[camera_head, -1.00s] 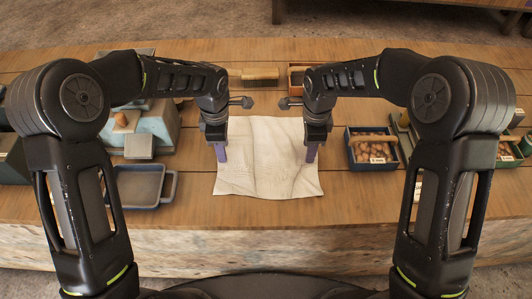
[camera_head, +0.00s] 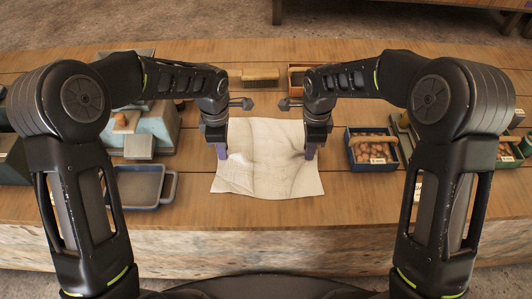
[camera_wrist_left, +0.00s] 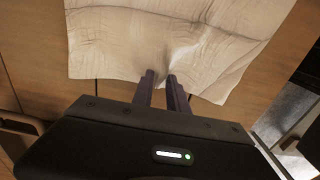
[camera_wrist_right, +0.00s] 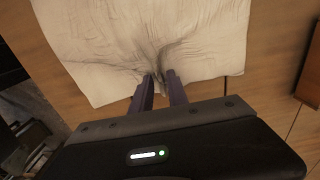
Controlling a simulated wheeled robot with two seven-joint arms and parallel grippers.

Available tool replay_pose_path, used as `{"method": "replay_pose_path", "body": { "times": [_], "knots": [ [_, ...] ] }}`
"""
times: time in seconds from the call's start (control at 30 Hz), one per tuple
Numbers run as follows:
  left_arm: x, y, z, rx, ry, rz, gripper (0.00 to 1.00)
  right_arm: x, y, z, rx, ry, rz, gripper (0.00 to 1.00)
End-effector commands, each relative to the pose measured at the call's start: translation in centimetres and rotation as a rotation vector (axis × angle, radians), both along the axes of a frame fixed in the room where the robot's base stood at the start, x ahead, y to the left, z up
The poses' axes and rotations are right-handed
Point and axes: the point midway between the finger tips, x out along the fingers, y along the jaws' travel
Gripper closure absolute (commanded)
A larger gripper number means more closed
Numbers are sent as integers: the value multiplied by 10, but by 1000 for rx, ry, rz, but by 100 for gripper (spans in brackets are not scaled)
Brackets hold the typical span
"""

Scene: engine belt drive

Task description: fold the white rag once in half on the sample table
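The white rag (camera_head: 266,170) lies spread on the wooden sample table (camera_head: 266,213), with its left and right edges between my two grippers. My left gripper (camera_head: 221,152) is at the rag's left edge. In the left wrist view its fingertips (camera_wrist_left: 161,75) pinch a raised, puckered bit of cloth. My right gripper (camera_head: 309,152) is at the right edge. In the right wrist view its fingertips (camera_wrist_right: 158,75) pinch bunched cloth with creases running out from them. The rag is a single unfolded sheet, wrinkled between the grippers.
A blue-rimmed tray (camera_head: 144,186) and a blue-grey machine (camera_head: 145,130) stand at the left. A box of brown pieces (camera_head: 371,150) stands at the right. A brush (camera_head: 260,75) lies behind the rag. The table in front of the rag is clear.

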Motion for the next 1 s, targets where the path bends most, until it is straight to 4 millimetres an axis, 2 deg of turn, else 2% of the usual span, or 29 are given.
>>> {"method": "replay_pose_path", "body": {
  "times": [0.43, 1.0],
  "knots": [
    [0, 0, -1, 0, 1, 0, 100, -1, 0, -2, -1, 3, 0, 100],
    [-1, 0, -1, 1, 2, 0, 100, -1, -1, -2, -1, 4, 0, 100]
  ]
}}
